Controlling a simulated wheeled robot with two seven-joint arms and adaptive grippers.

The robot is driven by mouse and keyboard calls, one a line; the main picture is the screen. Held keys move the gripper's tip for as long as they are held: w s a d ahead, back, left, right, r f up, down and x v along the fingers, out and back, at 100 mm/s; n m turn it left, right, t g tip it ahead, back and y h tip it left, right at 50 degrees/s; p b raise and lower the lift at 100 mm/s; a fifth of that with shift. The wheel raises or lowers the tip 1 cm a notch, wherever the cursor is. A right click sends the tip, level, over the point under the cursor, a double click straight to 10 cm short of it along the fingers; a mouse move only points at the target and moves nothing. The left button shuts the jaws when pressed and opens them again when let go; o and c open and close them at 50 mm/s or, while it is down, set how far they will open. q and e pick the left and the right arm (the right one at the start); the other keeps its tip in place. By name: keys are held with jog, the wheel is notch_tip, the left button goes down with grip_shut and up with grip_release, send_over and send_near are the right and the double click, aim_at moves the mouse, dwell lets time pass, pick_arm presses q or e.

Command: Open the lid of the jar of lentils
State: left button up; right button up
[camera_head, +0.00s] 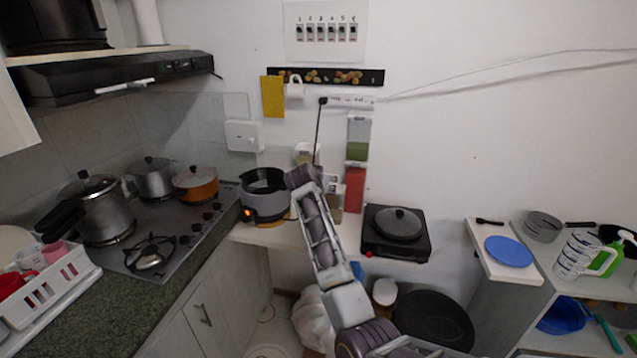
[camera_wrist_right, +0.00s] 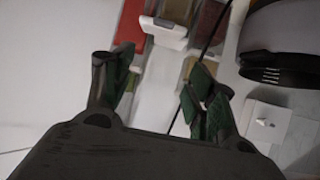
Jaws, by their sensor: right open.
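Several spice dispensers hang on the white wall in the head view. One has green contents (camera_head: 357,151) under a clear top, and below it is a red one (camera_head: 354,190). A smaller dispenser with a white lid (camera_head: 307,150) is partly hidden behind my arm. I cannot tell which one holds lentils. My right gripper (camera_head: 303,178) is in front of this group, seen from behind. In the right wrist view my right gripper (camera_wrist_right: 155,75) is open, with nothing clearly held between its fingers. A white lid (camera_wrist_right: 163,32) shows beyond the fingers. My left gripper is not in view.
A grey cooker (camera_head: 265,195) stands left of my right gripper, and a hot plate with a lidded pan (camera_head: 398,224) stands to the right. A black cord (camera_head: 319,130) hangs from a power strip (camera_head: 350,102) close to the dispensers.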

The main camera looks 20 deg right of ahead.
jog(key=v, duration=0.6)
jog(key=shift+c, duration=0.5)
